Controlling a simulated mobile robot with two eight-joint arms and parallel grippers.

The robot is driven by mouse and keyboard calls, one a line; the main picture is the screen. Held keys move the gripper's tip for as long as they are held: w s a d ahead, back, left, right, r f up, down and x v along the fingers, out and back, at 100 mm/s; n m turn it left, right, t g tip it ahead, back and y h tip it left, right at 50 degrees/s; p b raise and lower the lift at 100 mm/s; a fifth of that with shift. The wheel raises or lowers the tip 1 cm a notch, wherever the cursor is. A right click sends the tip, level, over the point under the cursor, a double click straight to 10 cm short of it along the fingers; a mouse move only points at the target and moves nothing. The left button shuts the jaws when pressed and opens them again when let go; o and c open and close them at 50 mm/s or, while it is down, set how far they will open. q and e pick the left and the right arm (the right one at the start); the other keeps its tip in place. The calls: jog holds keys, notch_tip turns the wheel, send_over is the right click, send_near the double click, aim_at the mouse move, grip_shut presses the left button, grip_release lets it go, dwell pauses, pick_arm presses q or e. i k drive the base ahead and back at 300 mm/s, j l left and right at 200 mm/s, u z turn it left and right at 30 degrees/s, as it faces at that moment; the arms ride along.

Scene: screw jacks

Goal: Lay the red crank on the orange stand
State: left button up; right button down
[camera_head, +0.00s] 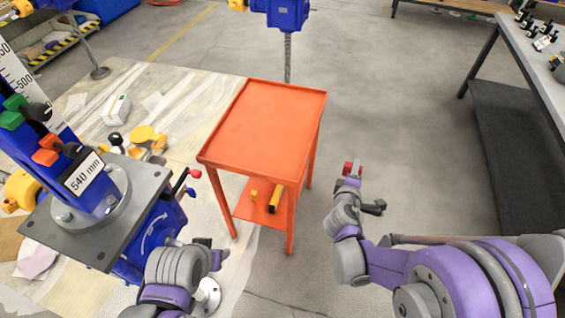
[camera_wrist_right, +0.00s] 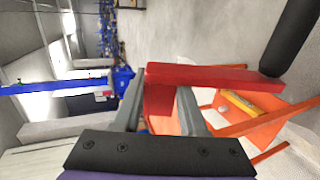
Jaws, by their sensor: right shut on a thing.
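The red crank (camera_head: 351,169) is in my right gripper (camera_head: 348,180), to the right of the orange stand and apart from it. In the right wrist view the crank (camera_wrist_right: 215,76) shows as a long red bar with a block between the fingers of my right gripper (camera_wrist_right: 160,98), which is shut on it. The orange stand (camera_head: 265,122) has a bare, rimmed top and a lower shelf; part of it shows in the right wrist view (camera_wrist_right: 273,122). My left gripper (camera_head: 216,258) is low at the left, partly hidden by its arm; its jaws are unclear.
A blue screw jack (camera_head: 160,228) with a grey plate stands left of the stand. Yellow things (camera_head: 275,199) lie on the stand's lower shelf. Another blue jack (camera_head: 287,12) stands behind. A grey workbench (camera_head: 540,50) is at the right. The floor between stand and bench is clear.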

aim_at(273, 126)
jog(key=i+l, duration=0.9)
jog(key=l, duration=0.25)
jog(key=i+l, duration=0.4)
jog(key=l, duration=0.15)
jog(key=i+l, duration=0.45)
jog(key=l, duration=0.15)
jog(key=i+l+u, duration=0.45)
jog(key=l, duration=0.15)
jog(key=u, duration=1.4)
jog(key=k+j, duration=0.05)
jog(key=j, duration=0.05)
